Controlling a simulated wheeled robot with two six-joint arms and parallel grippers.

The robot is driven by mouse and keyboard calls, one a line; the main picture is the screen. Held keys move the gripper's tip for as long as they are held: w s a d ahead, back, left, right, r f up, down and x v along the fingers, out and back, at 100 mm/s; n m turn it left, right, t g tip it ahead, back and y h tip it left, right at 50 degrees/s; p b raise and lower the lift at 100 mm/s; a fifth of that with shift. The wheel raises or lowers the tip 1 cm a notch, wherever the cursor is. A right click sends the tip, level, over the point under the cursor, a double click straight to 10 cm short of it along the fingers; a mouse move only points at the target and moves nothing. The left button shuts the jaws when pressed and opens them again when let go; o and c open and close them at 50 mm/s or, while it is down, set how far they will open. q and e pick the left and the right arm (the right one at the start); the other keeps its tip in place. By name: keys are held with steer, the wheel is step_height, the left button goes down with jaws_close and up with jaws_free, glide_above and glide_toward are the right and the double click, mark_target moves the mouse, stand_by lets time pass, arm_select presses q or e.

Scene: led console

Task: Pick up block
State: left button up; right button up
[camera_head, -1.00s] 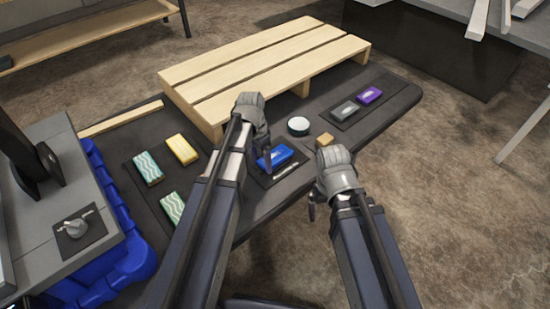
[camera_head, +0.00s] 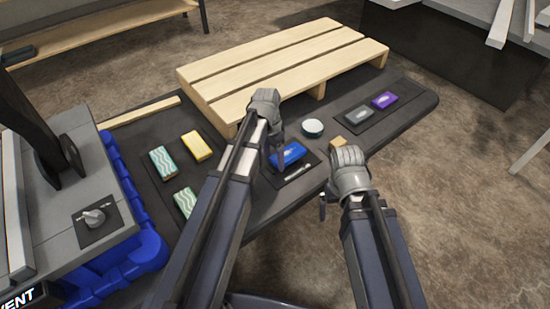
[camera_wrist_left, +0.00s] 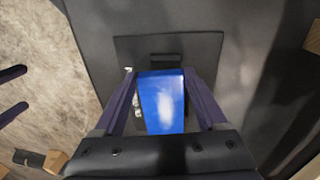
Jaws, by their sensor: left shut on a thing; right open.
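The blue block (camera_head: 291,153) is at the dark mat (camera_head: 305,172) on the black table, with a pale mark on its face. My left gripper (camera_head: 279,158) is at its left side in the head view. In the left wrist view, its two purple fingers (camera_wrist_left: 160,82) are shut on the blue block (camera_wrist_left: 162,108), one on each side. Whether the block touches the mat is hard to tell. My right gripper (camera_head: 327,198) is open and empty to the right, near the table's front edge, its fingers partly hidden by its grey body.
A wooden pallet (camera_head: 280,66) lies behind. A round white-topped tin (camera_head: 312,127) and a small tan block (camera_head: 338,143) are close by. Grey (camera_head: 359,116) and purple (camera_head: 384,100) blocks lie right; yellow (camera_head: 196,145) and teal-patterned (camera_head: 163,162) blocks lie left. A blue bin (camera_head: 135,245) stands at left.

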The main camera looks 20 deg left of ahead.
arm_select(q)
step_height(320, 180, up, 8)
steer(key=p, duration=0.7)
steer(key=shift+r, duration=0.2)
arm_select(e)
step_height(320, 180, up, 8)
arm_select(q)
steer(key=shift+t+y, duration=0.5)
steer(key=shift+y, duration=0.1)
step_height(320, 180, down, 8)
steer(key=b, duration=0.7)
steer(key=shift+f, duration=0.1)
arm_select(e)
step_height(320, 180, down, 8)
steer(key=shift+r, duration=0.2)
arm_select(q)
steer(key=shift+f+b, duration=1.15)
steer(key=shift+b, duration=0.2)
arm_select(e)
steer(key=shift+f, duration=1.15)
arm_select(q)
steer(key=o, duration=1.5)
steer(key=shift+c, duration=0.2)
steer(key=shift+r, duration=0.15)
arm_select(e)
steer(key=shift+r, duration=0.1)
